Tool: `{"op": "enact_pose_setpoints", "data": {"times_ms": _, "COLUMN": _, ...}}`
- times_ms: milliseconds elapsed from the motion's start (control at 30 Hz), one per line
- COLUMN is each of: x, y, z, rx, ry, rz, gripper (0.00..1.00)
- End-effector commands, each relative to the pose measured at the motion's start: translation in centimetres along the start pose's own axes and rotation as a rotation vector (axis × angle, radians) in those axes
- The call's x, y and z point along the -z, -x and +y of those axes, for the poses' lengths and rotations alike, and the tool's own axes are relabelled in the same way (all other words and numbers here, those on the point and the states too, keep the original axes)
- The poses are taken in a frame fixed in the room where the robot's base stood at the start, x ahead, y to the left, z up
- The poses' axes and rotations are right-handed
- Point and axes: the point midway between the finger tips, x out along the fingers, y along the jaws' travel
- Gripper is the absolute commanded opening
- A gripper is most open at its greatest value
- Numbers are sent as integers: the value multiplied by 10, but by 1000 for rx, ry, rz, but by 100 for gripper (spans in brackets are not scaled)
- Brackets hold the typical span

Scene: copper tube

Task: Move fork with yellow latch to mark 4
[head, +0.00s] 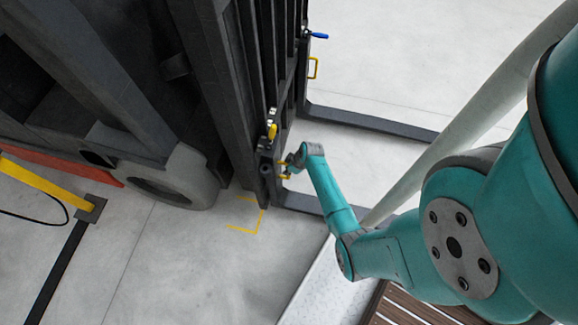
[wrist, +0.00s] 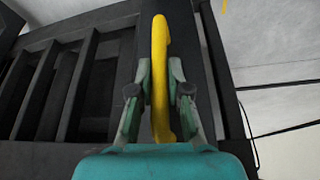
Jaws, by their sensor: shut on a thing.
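The near fork (head: 305,203) hangs on the dark carriage of a forklift. A yellow latch (head: 272,131) sits at the top of its upright part. Below the latch is a yellow handle (head: 283,177), partly hidden by my gripper (head: 286,166). In the wrist view, my gripper (wrist: 159,95) is shut on this yellow handle (wrist: 160,65), with one finger on each side of the bar. No numbered mark is readable in either view, so I cannot tell where mark 4 is.
The far fork (head: 372,123) has a blue latch (head: 319,35) and its own yellow handle (head: 313,68). The forklift mast (head: 222,80) and wheel (head: 170,180) stand at left. A yellow corner marking (head: 261,222) is on the floor. Floor between the forks is clear.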

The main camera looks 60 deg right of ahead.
Motion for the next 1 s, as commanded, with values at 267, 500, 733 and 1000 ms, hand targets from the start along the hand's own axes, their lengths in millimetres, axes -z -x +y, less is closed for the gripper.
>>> {"op": "enact_pose_setpoints", "data": {"times_ms": 267, "x": -3, "y": -2, "z": -7, "rx": 17, "ry": -2, "rz": -4, "gripper": 41}}
{"op": "enact_pose_setpoints", "data": {"times_ms": 500, "x": -2, "y": -1, "z": -4, "rx": 11, "ry": -1, "rz": -2, "gripper": 41}}
{"op": "enact_pose_setpoints", "data": {"times_ms": 733, "x": -2, "y": 14, "z": -3, "rx": 8, "ry": -2, "rz": -1, "gripper": 41}}
{"op": "enact_pose_setpoints", "data": {"times_ms": 1000, "x": -2, "y": 61, "z": -4, "rx": 8, "ry": -2, "rz": -1, "gripper": 41}}
